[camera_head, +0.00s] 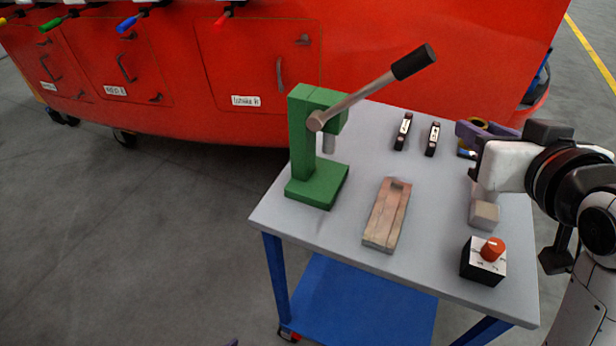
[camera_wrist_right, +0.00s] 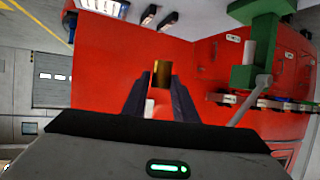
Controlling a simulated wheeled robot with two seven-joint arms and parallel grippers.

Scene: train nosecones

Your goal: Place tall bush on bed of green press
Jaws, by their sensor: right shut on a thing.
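The green press (camera_head: 302,140) stands at the left back of the grey table, its lever raised to the upper right. Its bed (camera_head: 326,182) is a green block under the ram and looks empty. My right gripper (camera_head: 463,140) is over the right back of the table, well right of the press. In the right wrist view this gripper (camera_wrist_right: 162,80) is shut on a brass-coloured piece, seemingly the tall bush (camera_wrist_right: 162,72), between its dark fingers. In the head view the fingers hide most of it.
A wooden block (camera_head: 376,236) lies mid-table. Two small black-and-white items (camera_head: 403,132) (camera_head: 432,140) lie at the back. A black box with a red knob (camera_head: 482,262) and a grey block (camera_head: 485,214) are at the right. A red cabinet (camera_head: 200,90) stands behind.

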